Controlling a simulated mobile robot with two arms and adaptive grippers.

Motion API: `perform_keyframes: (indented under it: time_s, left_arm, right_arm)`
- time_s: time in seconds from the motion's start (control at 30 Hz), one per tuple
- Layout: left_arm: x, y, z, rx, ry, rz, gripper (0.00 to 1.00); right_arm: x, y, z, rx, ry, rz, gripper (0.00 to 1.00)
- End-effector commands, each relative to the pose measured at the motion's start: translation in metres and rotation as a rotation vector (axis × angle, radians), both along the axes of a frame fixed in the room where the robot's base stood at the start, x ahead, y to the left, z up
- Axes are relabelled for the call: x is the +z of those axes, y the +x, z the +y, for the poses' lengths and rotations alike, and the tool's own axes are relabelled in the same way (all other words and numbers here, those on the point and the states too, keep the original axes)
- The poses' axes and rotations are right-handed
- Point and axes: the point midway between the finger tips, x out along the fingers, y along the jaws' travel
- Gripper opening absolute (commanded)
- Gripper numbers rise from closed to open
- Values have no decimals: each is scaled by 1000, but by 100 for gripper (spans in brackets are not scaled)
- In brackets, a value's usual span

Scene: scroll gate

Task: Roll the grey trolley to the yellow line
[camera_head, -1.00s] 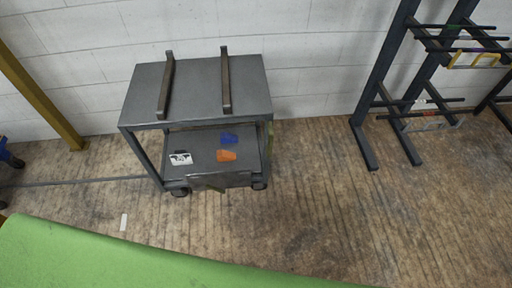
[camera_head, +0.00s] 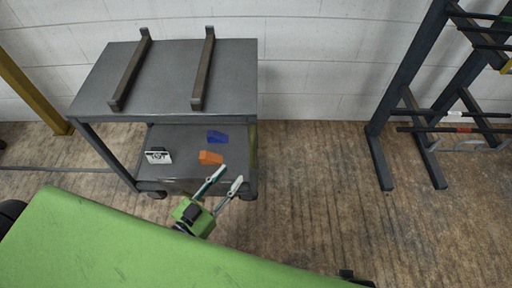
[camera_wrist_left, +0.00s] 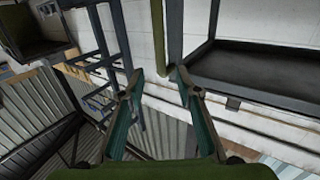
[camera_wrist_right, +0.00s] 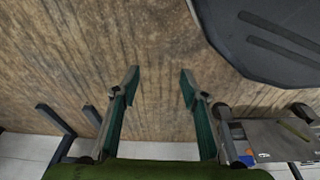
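The grey trolley (camera_head: 165,80) stands against the white wall at the left of the head view. Its top carries two dark parallel bars, and it has a lower shelf and small wheels. My left gripper (camera_head: 229,177) is open and empty, in front of the trolley's lower right side in that view; I cannot tell whether it touches. Its open fingers also show in the left wrist view (camera_wrist_left: 156,74). My right gripper (camera_wrist_right: 160,76) is open and empty above the floor, with the trolley (camera_wrist_right: 270,140) at lower right of its view. I see no yellow line on the floor.
A blue wedge (camera_head: 217,137), an orange wedge (camera_head: 210,158) and a black-and-white card (camera_head: 158,156) are on the lower shelf. A dark rack (camera_head: 415,100) stands at right. Bare wooden floor (camera_head: 320,180) lies between rack and trolley.

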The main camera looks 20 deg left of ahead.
Motion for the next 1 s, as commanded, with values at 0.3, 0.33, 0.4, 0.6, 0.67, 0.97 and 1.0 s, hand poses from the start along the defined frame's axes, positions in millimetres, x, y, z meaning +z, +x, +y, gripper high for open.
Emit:
perform_keyframes:
  time_s: [0.3,0.33,0.4,0.6,0.67,0.97,1.0]
  left_arm:
    - [0,65,-21,1,-1,-3,31]
    - [0,71,-23,1,-1,-3,31]
    - [0,84,-26,1,-1,-2,31]
    - [-1,109,-35,1,0,0,31]
    - [-1,113,-36,1,0,2,31]
    - [-1,118,-38,1,0,3,31]
    - [0,117,-38,1,0,3,31]
  right_arm:
    - [16,9,1,-2,1,-12,40]
    - [17,10,1,-2,1,-13,40]
    - [22,12,1,-2,1,-16,40]
    - [31,16,2,-3,1,-20,40]
    - [33,16,2,-4,2,-22,40]
    - [36,17,2,-4,2,-22,40]
    - [36,17,2,-4,2,-23,40]
